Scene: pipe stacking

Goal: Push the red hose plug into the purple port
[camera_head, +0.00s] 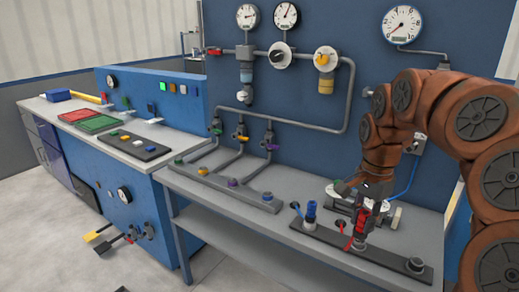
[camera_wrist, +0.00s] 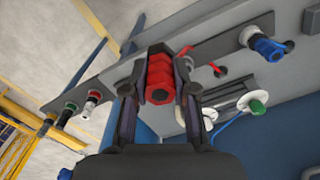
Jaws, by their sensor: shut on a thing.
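The red hose plug (camera_wrist: 160,82) is between the two fingers of my gripper (camera_wrist: 158,92) in the wrist view. My gripper (camera_head: 360,212) is shut on it above the dark front strip in the head view, where the red plug (camera_head: 359,222) is partly covered by the fingers. A red hose (camera_head: 349,243) runs down beside it to the strip. I cannot tell whether the plug's lower end still touches the strip. The purple port (camera_head: 232,183) is on the grey manifold block at the bench's back left, well apart from my gripper. It does not show clearly in the wrist view.
A blue plug (camera_head: 311,209) stands on the dark strip (camera_head: 385,259) left of my gripper. Green (camera_head: 179,160) and orange (camera_head: 203,171) ports sit on the manifold left of the purple one. Grey pipes and valves rise behind. The bench between manifold and strip is clear.

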